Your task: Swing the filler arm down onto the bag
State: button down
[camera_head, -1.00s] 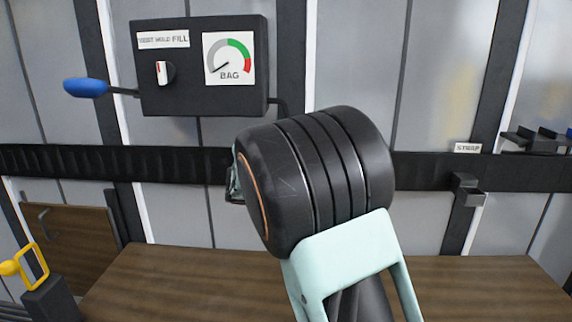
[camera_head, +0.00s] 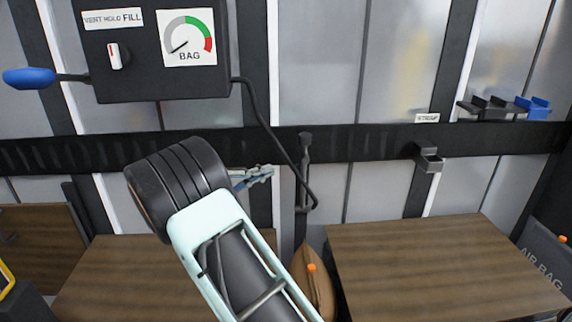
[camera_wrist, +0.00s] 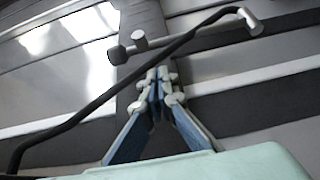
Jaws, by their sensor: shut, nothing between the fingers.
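A dark upright bar with a knobbed top, apparently the filler arm (camera_head: 304,165), stands against the black wall rail. A black hose (camera_head: 262,118) runs from the gauge panel to its lower end. The brown bag (camera_head: 318,285), with an orange valve, stands in the gap between two wooden crates, partly hidden by my arm. My gripper (camera_head: 268,171) is shut and empty, just left of the bar in the head view. In the wrist view my gripper (camera_wrist: 155,78) has its fingertips together, near the hose (camera_wrist: 120,92) and a grey knobbed piece (camera_wrist: 139,40); contact is unclear.
The panel (camera_head: 150,78) has a knob, a BAG gauge and a blue-ended lever (camera_head: 28,78). Wooden crates stand left (camera_head: 100,285) and right (camera_head: 440,262). A grey AIR BAG box (camera_head: 545,260) is at far right. A small bracket (camera_head: 428,158) projects from the rail.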

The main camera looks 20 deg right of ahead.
aim_at(294, 162)
jog(key=x, duration=0.9)
jog(key=shift+w+d, duration=0.15)
jog(key=shift+d, duration=0.2)
jog(key=shift+b, duration=0.4)
